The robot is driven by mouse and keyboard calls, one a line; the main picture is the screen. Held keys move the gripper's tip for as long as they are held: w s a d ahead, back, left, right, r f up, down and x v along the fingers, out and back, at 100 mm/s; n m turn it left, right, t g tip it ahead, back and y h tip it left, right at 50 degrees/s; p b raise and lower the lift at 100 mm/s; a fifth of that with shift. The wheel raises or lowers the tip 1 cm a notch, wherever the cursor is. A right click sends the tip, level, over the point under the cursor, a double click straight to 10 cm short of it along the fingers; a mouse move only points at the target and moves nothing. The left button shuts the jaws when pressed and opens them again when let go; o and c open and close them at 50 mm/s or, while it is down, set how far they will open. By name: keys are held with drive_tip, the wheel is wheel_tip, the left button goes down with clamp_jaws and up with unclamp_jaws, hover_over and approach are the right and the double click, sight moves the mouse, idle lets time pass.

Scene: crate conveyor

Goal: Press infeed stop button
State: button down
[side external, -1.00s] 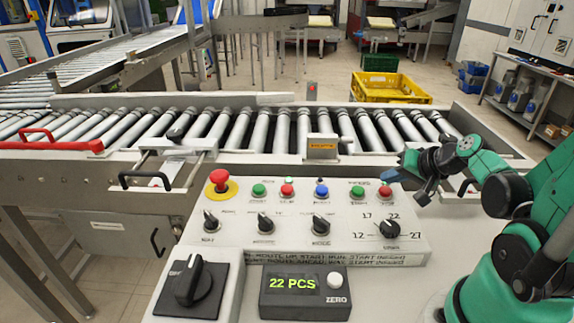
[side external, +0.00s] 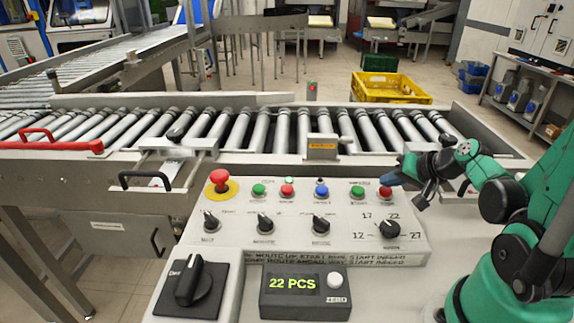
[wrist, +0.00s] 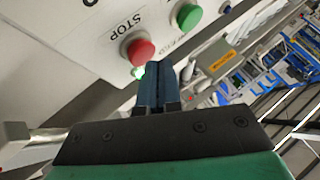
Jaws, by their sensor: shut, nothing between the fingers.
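The red button (side external: 385,192) at the right end of the control panel's upper row is in the side view. In the wrist view the red button (wrist: 138,50) has a STOP label beside it; other lettering nearby is only partly legible. A green button (side external: 357,192) is to its left in the side view and also shows in the wrist view (wrist: 188,17). My gripper (side external: 390,182) is shut and empty, its blue fingertips (wrist: 160,66) close by the red button. I cannot tell whether they touch it.
The panel (side external: 300,215) also carries a red emergency button (side external: 219,178), another red button (side external: 287,190), a blue button (side external: 321,190) and several black knobs. A counter box (side external: 304,296) reads 22 PCS. The roller conveyor (side external: 260,130) runs behind the panel.

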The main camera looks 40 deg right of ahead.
sight(389, 192)
drive_tip(key=shift+r, duration=0.4)
idle(0.3)
drive_tip(key=shift+r, duration=2.55)
drive_tip(key=w+a+r+n+g+y, duration=0.1)
drive_tip(key=w+a+n, duration=0.1)
drive_tip(key=a+n, duration=0.8)
drive_tip(key=a, duration=0.5)
drive_tip(key=shift+w+r+n+g, duration=0.15)
drive_tip(key=shift+w+n+g, duration=0.25)
